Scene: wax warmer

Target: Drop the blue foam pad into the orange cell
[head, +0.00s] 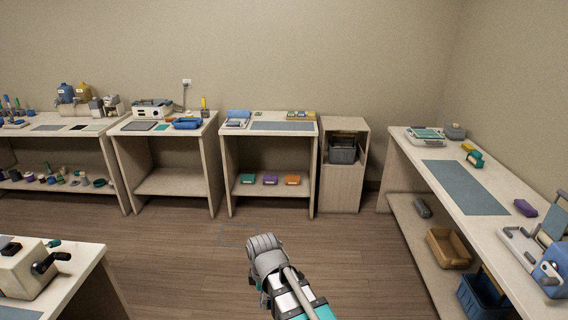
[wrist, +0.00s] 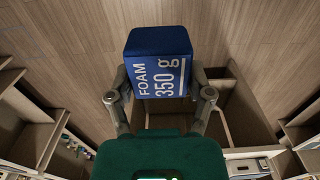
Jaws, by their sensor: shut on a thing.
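The blue foam pad (wrist: 158,62) is a blue block with white lettering "FOAM 350 g". It sits between the two fingers of my gripper (wrist: 166,92), which is shut on it. In the head view my gripper (head: 265,246) is over the open floor in front of the middle bench, and the pad is hidden there. A small orange bin (head: 292,180), which looks like the orange cell, stands on that bench's lower shelf. It is at the right end of a row, well apart from my gripper. Its inside is not clear.
A purple bin (head: 270,180) and a green bin (head: 247,179) stand left of the orange one, under the middle bench top (head: 240,140). A wooden cabinet (head: 343,185) stands to the right. The floor (head: 190,255) between the benches is clear.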

